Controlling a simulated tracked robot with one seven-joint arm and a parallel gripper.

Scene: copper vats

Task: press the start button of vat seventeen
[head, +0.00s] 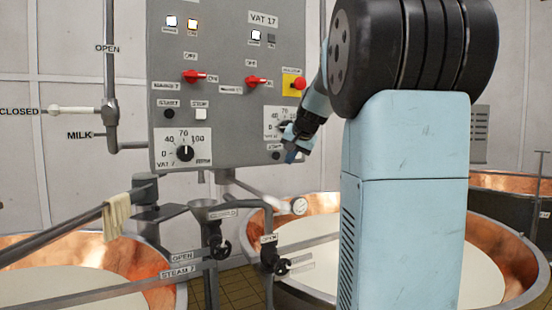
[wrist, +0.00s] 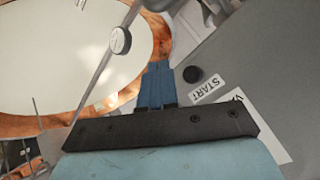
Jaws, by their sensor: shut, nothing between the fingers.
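The grey control panel (head: 225,60) carries a VAT 17 label (head: 263,19) at its upper right. My gripper (head: 291,156) is in front of the panel's lower right edge, fingers shut and empty. A small black round button (head: 276,155) sits just left of the fingers in the head view. In the wrist view a black round button (wrist: 192,74) lies beside a START label (wrist: 206,90). The shut blue fingertips (wrist: 158,68) are left of this button, with a small gap in the picture. I cannot tell their depth from the panel.
A dial plate (head: 272,113) sits just above the button, with red switches (head: 252,81) and a red button on yellow (head: 299,84) higher up. Below are pipes, a round white gauge (head: 299,206) and copper vats (head: 130,248).

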